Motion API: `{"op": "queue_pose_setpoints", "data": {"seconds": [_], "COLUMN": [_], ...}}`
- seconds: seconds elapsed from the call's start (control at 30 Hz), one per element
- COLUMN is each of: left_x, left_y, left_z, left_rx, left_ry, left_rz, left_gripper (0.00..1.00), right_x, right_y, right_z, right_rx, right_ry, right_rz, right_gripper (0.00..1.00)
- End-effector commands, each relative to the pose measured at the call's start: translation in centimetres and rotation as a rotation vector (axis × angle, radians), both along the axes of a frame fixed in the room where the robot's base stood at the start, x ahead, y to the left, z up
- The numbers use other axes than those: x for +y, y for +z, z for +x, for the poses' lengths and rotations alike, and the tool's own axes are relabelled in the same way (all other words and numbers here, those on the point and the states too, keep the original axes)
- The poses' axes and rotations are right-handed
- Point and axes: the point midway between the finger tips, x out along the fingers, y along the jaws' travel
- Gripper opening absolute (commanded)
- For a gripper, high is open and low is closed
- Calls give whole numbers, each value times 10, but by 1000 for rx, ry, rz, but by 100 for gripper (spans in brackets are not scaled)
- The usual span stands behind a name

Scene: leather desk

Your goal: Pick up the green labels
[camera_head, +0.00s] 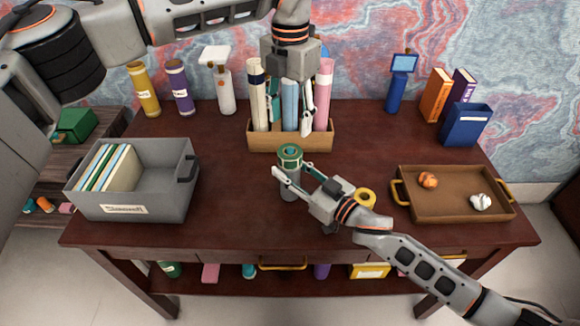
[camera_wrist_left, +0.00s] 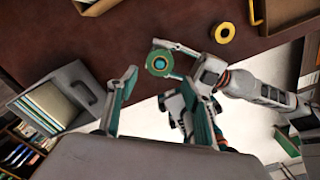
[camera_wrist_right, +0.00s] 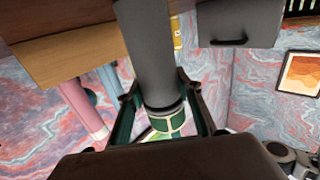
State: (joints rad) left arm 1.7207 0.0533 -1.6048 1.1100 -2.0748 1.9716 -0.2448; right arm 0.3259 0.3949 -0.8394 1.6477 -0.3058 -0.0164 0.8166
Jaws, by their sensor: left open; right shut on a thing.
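A grey cylinder with a green band and green round top (camera_head: 290,157), the only green-banded thing near my grippers, stands upright at the desk's middle. My right gripper (camera_head: 292,178) is shut on it from the right. The right wrist view shows its grey body (camera_wrist_right: 150,55) and green band (camera_wrist_right: 166,122) between the fingers. I cannot tell whether its base touches the desk. My left gripper (camera_head: 295,100) is open and empty, above and behind it, before the tube holder. The left wrist view shows the green top (camera_wrist_left: 159,62) beyond the open left fingers (camera_wrist_left: 163,95).
A wooden holder (camera_head: 262,142) with several rolled tubes stands at the back. A grey bin (camera_head: 165,200) with files is at left; a brown tray (camera_head: 450,205) with two crumpled balls is at right. A yellow tape roll (camera_head: 366,196) lies beside my right gripper.

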Motion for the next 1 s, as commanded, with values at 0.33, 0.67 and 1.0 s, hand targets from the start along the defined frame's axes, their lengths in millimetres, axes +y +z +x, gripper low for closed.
{"op": "queue_pose_setpoints", "data": {"seconds": [0.33,0.67,1.0], "left_x": [0,0,1], "left_y": [8,13,12], "left_z": [-1,-12,-32], "left_rx": [-109,-199,-203], "left_ry": [-549,-1367,-2147], "left_rz": [58,206,398], "left_gripper": [58,58,58], "right_x": [0,0,0], "right_y": [0,0,0], "right_z": [0,0,0], "right_rx": [1,1,1], "right_ry": [0,0,0], "right_rz": [-1,-1,-1], "right_gripper": [12,12,12]}}
